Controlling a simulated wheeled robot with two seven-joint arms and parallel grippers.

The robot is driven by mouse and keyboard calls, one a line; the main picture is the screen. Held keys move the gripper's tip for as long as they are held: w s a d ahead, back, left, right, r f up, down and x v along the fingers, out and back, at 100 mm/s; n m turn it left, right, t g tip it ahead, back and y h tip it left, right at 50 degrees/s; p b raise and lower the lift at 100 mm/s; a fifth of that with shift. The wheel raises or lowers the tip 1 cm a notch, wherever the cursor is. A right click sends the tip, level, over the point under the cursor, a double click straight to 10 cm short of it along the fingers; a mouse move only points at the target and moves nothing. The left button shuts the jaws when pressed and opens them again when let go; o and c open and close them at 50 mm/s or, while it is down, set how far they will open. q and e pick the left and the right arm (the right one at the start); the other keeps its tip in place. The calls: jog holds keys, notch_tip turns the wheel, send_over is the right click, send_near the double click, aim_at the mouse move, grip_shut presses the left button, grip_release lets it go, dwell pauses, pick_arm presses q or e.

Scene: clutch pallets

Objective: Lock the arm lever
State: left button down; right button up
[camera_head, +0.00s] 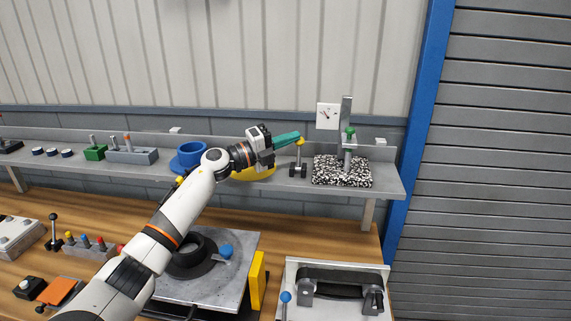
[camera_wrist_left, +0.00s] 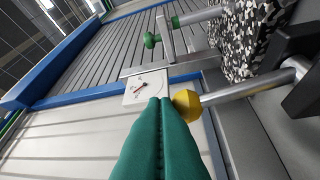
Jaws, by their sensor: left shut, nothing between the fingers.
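A lever with a yellow ball knob (camera_head: 300,142) stands upright on a dark base on the back shelf. My left gripper (camera_head: 298,136), with green fingers, is shut and empty, its tips right beside the yellow knob. In the left wrist view the closed fingertips (camera_wrist_left: 163,101) lie just left of the knob (camera_wrist_left: 187,104); I cannot tell whether they touch. Other levers have blue knobs: one by the black ring on the metal plate (camera_head: 225,251), one at the front fixture (camera_head: 286,297). Which is the arm lever is not clear. My right gripper is not in view.
Right of the yellow knob, a speckled block (camera_head: 342,172) carries a post with a green knob (camera_head: 350,132). A blue cup (camera_head: 192,152) and a yellow object (camera_head: 253,174) sit left on the shelf, near my arm.

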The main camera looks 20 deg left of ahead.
pick_arm(q)
jog(key=shift+w+a, duration=0.1)
jog(key=shift+w, duration=0.15)
dwell(0.5)
